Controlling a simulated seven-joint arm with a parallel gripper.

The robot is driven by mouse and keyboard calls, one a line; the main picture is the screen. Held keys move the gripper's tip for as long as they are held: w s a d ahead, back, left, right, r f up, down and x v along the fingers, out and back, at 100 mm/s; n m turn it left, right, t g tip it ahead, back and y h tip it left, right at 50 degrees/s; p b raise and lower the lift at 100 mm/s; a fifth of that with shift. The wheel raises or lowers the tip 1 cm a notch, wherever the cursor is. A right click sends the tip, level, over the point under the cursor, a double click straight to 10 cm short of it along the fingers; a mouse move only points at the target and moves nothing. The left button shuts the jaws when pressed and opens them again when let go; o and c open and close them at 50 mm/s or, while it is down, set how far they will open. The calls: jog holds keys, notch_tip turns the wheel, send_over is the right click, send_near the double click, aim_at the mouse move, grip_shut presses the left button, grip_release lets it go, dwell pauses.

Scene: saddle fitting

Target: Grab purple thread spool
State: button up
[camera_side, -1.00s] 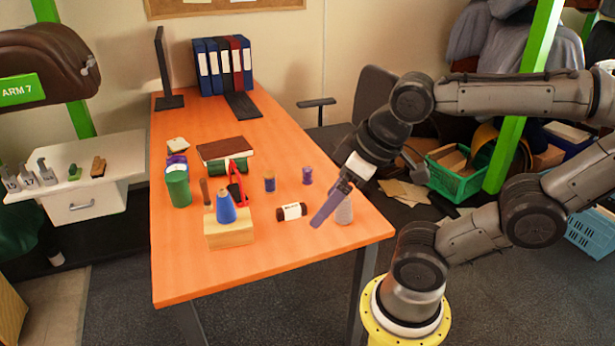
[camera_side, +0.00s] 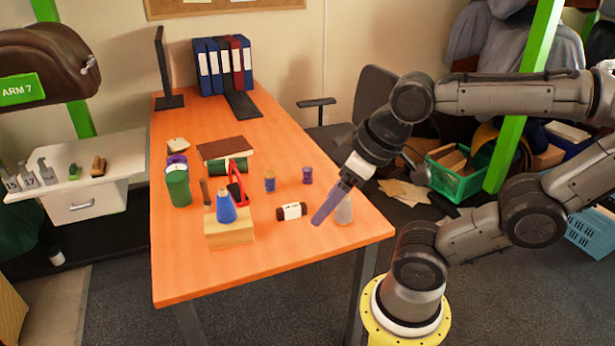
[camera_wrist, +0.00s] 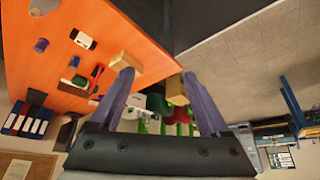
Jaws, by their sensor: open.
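A small purple thread spool (camera_side: 307,175) stands upright on the orange table, right of centre. It seems to show as a small purple shape at the upper left of the wrist view (camera_wrist: 41,45). A second spool, blue with a tan part (camera_side: 269,181), stands to its left. My gripper (camera_side: 317,221) is open and empty. It points down and left over the table's right part, nearer the camera than the purple spool and apart from it. Its two purple-grey fingers are spread in the wrist view (camera_wrist: 158,77).
A white cone (camera_side: 344,211) stands beside and partly behind my fingers. A dark bottle with a white label (camera_side: 291,211) lies nearby.

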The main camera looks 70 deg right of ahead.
jog(key=w+d+r+m+h, duration=0.1)
jog(key=w+d+r+m, duration=0.2)
jog(key=w+r, duration=0.45)
jog(key=w+d+r+m, duration=0.3)
jog(key=w+r, duration=0.3)
jog(key=w, duration=0.2)
jog(key=w+d+f+m+g+h, duration=0.1)
jog(key=w+d+f+m, duration=0.1)
jog(key=w+d, duration=0.55)
jog(key=w+d+f+m+h, duration=0.1)
jog(key=w+d+m, duration=0.2)
jog(key=w+d, duration=0.4)
jog(key=m+g+y, duration=0.1)
jog(key=m+g, duration=0.3)
jog(key=m, duration=0.1)
send_over(307, 169)
jog(key=a, duration=0.1)
notch_tip(307, 169, down, 27)
jog(key=f, duration=0.7)
jog(key=shift+w+d+f, duration=0.1)
jog(key=shift+d+f, duration=0.05)
jog(key=shift+d, duration=0.15)
jog(key=shift+d+f, duration=0.15)
jog(key=shift+f, duration=1.4)
jog(key=shift+d+f, duration=0.1)
jog(key=shift+f, duration=1.45)
grip_shut()
